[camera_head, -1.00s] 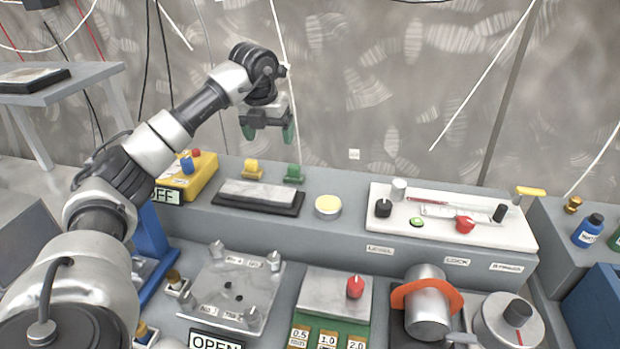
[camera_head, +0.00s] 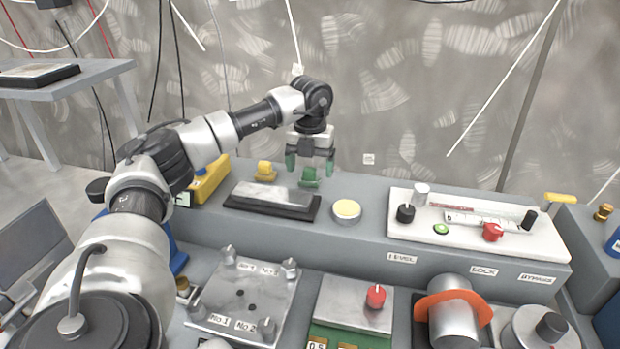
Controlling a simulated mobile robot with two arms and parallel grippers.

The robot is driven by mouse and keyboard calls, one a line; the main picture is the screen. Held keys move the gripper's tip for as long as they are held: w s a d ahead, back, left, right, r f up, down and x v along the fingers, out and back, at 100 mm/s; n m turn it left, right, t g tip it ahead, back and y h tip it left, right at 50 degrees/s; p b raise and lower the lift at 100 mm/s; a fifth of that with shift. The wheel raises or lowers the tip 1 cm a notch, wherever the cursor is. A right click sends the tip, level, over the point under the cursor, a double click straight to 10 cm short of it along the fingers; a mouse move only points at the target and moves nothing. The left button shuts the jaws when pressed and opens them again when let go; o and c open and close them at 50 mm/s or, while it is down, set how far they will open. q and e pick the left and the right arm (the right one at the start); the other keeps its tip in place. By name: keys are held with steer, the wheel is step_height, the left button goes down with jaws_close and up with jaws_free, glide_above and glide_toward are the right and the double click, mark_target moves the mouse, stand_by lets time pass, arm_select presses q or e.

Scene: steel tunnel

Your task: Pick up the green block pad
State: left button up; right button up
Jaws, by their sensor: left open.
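The green block pad (camera_head: 309,178) stands on the grey raised bench, just right of a similar yellow block (camera_head: 266,171) and behind a flat metal plate on a black base. My left gripper (camera_head: 310,165) hangs pointing down above the green block, its green-tipped fingers apart. The fingers appear on either side of the block's top in the picture. I cannot tell whether they touch it. Nothing is between the fingers that I can see as held. My right gripper does not show.
The black-based plate (camera_head: 272,198) lies in front of the blocks. A yellow box (camera_head: 212,182) stands left, partly behind my arm.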

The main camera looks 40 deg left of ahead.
mark_target(309, 168)
arm_select(q)
step_height(309, 168, down, 2)
steer(key=shift+f, duration=0.5)
steer(key=shift+c, duration=0.6)
steer(key=c, duration=0.9)
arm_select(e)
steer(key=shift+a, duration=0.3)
arm_select(q)
steer(key=shift+r, duration=0.15)
